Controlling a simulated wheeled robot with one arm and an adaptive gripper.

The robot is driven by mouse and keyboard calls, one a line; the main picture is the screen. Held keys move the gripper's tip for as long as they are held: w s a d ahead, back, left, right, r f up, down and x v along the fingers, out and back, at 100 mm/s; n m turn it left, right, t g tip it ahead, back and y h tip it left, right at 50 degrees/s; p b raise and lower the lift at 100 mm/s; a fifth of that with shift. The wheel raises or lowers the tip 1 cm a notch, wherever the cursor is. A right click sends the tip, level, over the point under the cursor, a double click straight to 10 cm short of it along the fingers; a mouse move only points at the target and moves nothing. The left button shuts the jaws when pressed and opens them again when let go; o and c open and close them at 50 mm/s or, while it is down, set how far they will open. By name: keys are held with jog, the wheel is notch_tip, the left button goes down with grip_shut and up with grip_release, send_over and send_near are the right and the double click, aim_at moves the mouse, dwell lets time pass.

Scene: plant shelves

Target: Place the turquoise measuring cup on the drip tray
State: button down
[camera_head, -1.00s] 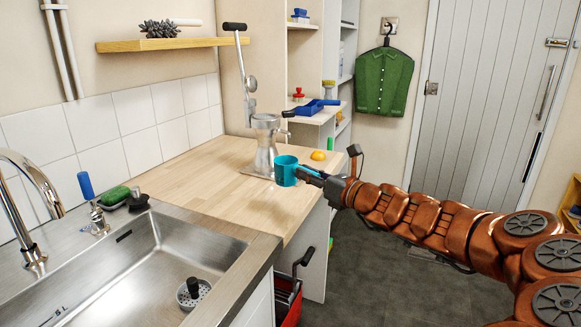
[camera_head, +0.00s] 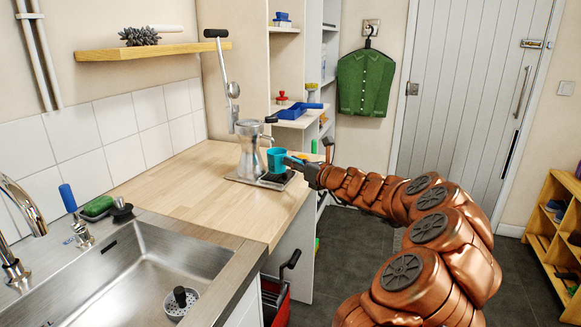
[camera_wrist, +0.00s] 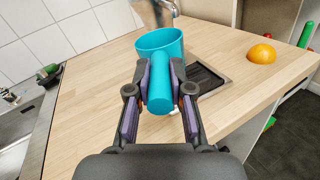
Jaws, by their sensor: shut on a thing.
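The turquoise measuring cup (camera_head: 276,160) is upright in front of the metal lever machine at the counter's far end. My gripper (camera_head: 295,162) comes from the right and is shut on the cup's handle. In the wrist view the cup (camera_wrist: 160,42) is ahead, with its handle between the fingers of my gripper (camera_wrist: 160,85). The dark drip tray (camera_head: 272,182) lies on the counter at the machine's foot, just below the cup in the head view. In the wrist view the tray (camera_wrist: 207,78) shows to the right of the handle, partly hidden. I cannot tell whether cup and tray touch.
The metal lever machine (camera_head: 250,152) stands close behind and left of the cup. An orange (camera_wrist: 262,54) lies on the counter to the right in the wrist view. The wooden counter (camera_head: 190,180) in front is clear. A sink (camera_head: 145,265) is at lower left.

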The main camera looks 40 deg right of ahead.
jog(key=shift+w+d+f, duration=0.45)
jog(key=shift+w+f, duration=0.25)
jog(key=shift+w, duration=0.15)
jog(key=shift+w+d+f, duration=0.5)
jog(key=shift+w+f, duration=0.15)
jog(key=shift+w, duration=0.2)
jog(key=shift+w+d+f, duration=0.45)
jog(key=shift+w+f, duration=0.25)
jog(key=shift+w, duration=0.15)
jog(key=shift+f, duration=0.15)
jog(key=c, duration=1)
grip_release()
jog(key=shift+c, duration=0.2)
jog(key=s+d, duration=0.1)
jog(key=s, duration=1.1)
